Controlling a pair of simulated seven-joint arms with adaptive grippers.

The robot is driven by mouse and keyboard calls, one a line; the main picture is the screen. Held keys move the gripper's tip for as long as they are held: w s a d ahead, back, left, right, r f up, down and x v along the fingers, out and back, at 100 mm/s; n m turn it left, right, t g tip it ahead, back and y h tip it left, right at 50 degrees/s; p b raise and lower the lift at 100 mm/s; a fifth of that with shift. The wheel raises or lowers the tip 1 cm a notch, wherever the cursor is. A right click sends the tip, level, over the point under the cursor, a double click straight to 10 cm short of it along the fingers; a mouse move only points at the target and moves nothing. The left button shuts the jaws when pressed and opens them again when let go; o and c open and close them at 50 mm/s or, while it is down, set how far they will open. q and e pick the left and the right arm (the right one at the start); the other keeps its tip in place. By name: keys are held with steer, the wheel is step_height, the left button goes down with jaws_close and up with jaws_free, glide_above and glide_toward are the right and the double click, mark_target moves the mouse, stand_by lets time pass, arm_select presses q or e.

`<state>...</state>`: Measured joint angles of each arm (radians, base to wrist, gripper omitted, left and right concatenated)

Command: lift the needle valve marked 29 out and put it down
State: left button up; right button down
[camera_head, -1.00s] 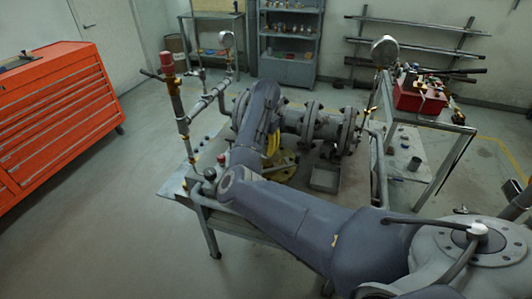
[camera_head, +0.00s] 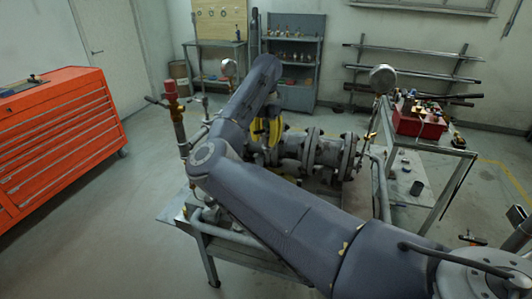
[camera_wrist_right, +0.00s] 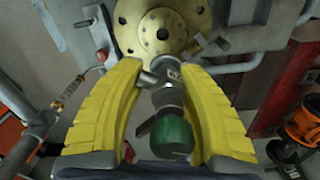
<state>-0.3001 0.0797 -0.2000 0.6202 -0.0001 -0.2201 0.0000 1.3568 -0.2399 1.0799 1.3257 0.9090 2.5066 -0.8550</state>
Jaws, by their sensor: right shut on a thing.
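My right gripper (camera_head: 264,131) is above the middle of the bench, its yellow fingers partly hidden by my arm. In the right wrist view the gripper (camera_wrist_right: 160,76) is shut on a needle valve, one yellow finger on each side. The valve has a grey metal body (camera_wrist_right: 163,98) and a green knob (camera_wrist_right: 172,134) toward the wrist. A small pale tag shows near its far end, but I cannot read a number. A brass-coloured round flange (camera_wrist_right: 152,25) lies beyond the fingertips. I cannot tell whether the valve is clear of it. My left gripper is not in view.
The flanged grey pipe (camera_head: 325,150) runs along the bench to the right of the gripper. A standpipe with a red top (camera_head: 171,88) rises at the left, and a gauge (camera_head: 383,78) stands at the right. A red box (camera_head: 418,122) holds several parts.

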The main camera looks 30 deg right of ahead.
steer(key=shift+r, duration=4.3)
steer(key=shift+r, duration=0.1)
